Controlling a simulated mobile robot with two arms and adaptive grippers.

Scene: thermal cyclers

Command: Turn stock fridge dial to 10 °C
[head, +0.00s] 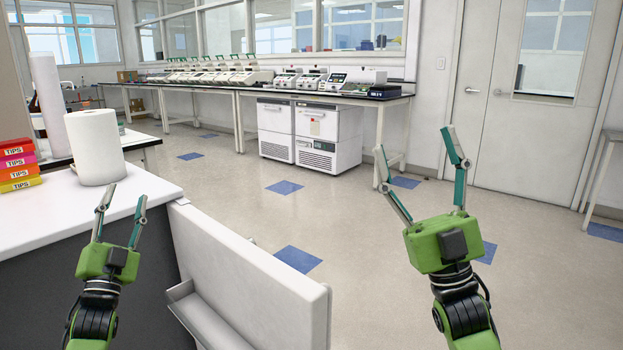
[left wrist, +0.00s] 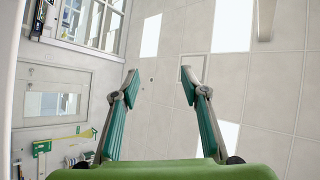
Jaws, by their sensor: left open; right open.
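Two white under-bench units that look like fridges stand side by side across the room in the head view, the left one (head: 275,130) and the right one (head: 328,138). Each has a dark vent grille low on its front. I cannot tell which is the stock fridge, and no dial can be made out at this distance. My left gripper (head: 124,197) is open and empty, raised in front of the white counter. Its open fingers also show in the left wrist view (left wrist: 158,76), against the ceiling. My right gripper (head: 415,142) is open and empty, far from both units.
A long bench (head: 225,89) with several thermal cyclers runs along the back wall above the units. A white counter (head: 150,190) with a paper roll (head: 95,147) and tip boxes (head: 18,165) is close at left. A low white panel (head: 255,265) stands beside it. The middle floor is clear.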

